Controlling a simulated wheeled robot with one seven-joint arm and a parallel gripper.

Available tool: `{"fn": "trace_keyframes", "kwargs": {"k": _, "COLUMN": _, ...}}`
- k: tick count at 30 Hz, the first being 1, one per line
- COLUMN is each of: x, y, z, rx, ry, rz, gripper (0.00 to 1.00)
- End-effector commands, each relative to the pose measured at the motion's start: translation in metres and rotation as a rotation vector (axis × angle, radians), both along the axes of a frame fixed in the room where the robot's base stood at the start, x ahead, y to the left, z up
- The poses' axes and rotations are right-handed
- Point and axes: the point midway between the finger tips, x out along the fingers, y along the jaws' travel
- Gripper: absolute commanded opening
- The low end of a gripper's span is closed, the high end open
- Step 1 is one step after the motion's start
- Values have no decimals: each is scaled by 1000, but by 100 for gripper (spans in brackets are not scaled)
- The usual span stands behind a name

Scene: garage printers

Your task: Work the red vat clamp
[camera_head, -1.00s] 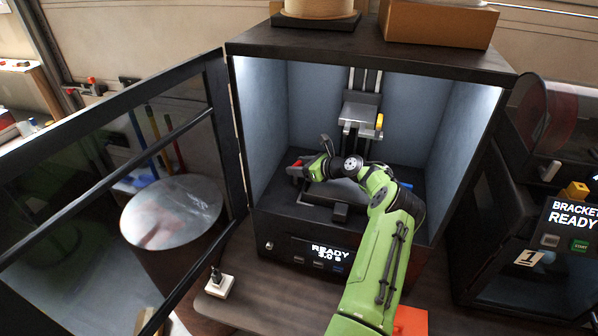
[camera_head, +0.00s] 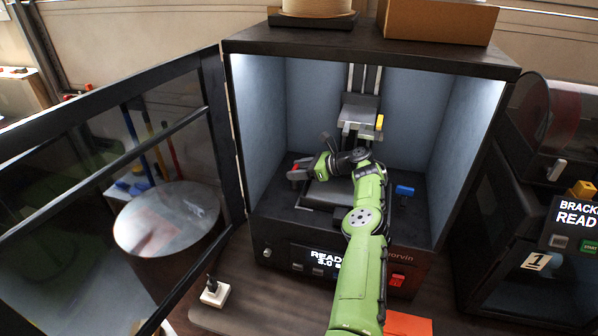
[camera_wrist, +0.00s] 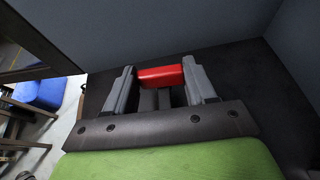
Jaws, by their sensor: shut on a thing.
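The red vat clamp (camera_head: 298,171) is at the left of the vat inside the open printer (camera_head: 262,220). In the wrist view the red clamp (camera_wrist: 161,76) lies between the two grey fingers of my gripper (camera_wrist: 163,88), which is shut on it. In the head view my gripper (camera_head: 308,168) reaches in from the right, and my wrist and green arm hide part of the vat (camera_head: 335,192). A blue clamp (camera_head: 404,191) stands on the right side of the vat. The build platform (camera_head: 360,112) hangs above, at the back.
The printer's door (camera_head: 222,140) stands open to the left. A round-topped stand (camera_head: 168,215) is behind the door glass. A small white block with a dark knob (camera_head: 215,293) sits on the table at front left. Another printer (camera_head: 530,230) stands close at the right.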

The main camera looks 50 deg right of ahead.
Motion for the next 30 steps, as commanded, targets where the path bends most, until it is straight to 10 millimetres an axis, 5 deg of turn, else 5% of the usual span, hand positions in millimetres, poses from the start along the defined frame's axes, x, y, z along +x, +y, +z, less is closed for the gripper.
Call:
{"fn": "trace_keyframes", "kwargs": {"k": 13, "x": 0, "y": 1, "z": 0, "rx": 0, "ry": 0, "rz": 5, "gripper": 25}}
{"fn": "trace_keyframes", "kwargs": {"k": 14, "x": 0, "y": 1, "z": 0, "rx": 0, "ry": 0, "rz": 5, "gripper": 57}}
{"fn": "trace_keyframes", "kwargs": {"k": 18, "x": 0, "y": 0, "z": 0, "rx": 0, "ry": 0, "rz": 5, "gripper": 78}}
{"fn": "trace_keyframes", "kwargs": {"k": 30, "x": -11, "y": -6, "z": 5, "rx": -1, "ry": -1, "rz": 3, "gripper": 81}}
